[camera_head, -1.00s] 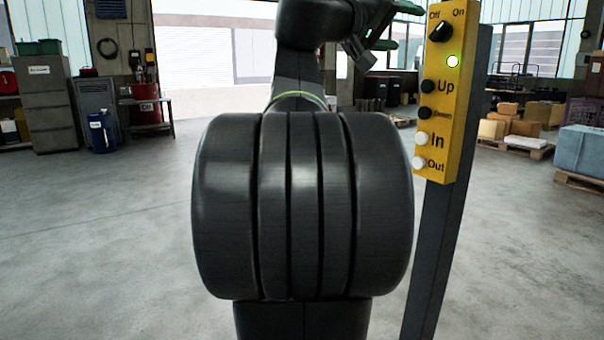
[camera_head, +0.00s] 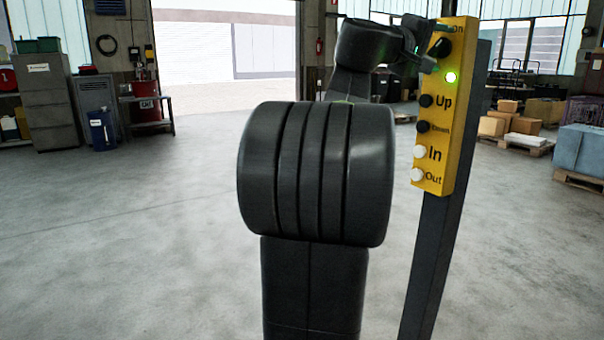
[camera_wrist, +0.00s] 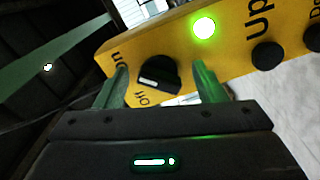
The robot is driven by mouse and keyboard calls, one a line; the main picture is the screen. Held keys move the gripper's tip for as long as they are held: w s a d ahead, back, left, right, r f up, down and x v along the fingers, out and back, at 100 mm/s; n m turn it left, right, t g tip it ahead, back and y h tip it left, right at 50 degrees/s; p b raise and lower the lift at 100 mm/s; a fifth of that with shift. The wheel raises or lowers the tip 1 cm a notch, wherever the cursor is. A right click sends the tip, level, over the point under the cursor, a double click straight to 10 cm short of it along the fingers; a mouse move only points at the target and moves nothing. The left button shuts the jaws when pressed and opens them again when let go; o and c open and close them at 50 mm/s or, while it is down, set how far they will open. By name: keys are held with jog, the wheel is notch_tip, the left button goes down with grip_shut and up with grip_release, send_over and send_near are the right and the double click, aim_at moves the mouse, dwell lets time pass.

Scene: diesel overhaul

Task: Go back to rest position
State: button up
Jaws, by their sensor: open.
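The yellow control panel (camera_head: 441,150) stands upright on a dark post. It has a black Off/On rotary knob (camera_head: 440,47) at the top and a lit green lamp (camera_head: 451,77) below it. My gripper (camera_head: 424,45) is at the panel's upper end, close to the knob. In the wrist view, the green fingers of my gripper (camera_wrist: 158,84) are spread apart, with the black knob (camera_wrist: 158,74) showing between them. I cannot tell whether either finger touches it. Nothing is held. The fingertips are partly unclear in the head view.
Black Up and Down buttons (camera_head: 424,114) and white In and Out buttons (camera_head: 418,163) sit lower on the panel. The dark post (camera_head: 437,250) stands right of my arm. Pallets with boxes (camera_head: 515,137) are at the right. The floor at left is open.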

jog(key=n+p, duration=0.3)
jog(key=shift+r+n, duration=0.3)
jog(key=shift+r, duration=0.05)
jog(key=n+p, duration=0.3)
jog(key=p, duration=0.1)
jog(key=shift+r+n+p, duration=0.1)
jog(key=shift+n+p, duration=0.2)
jog(key=shift+n, duration=0.1)
jog(key=n+p, duration=0.4)
jog(key=p, duration=0.1)
jog(key=shift+n+p, duration=0.6)
jog(key=shift+p, duration=0.1)
jog(key=shift+a+f, duration=0.15)
jog(key=shift+f, duration=0.05)
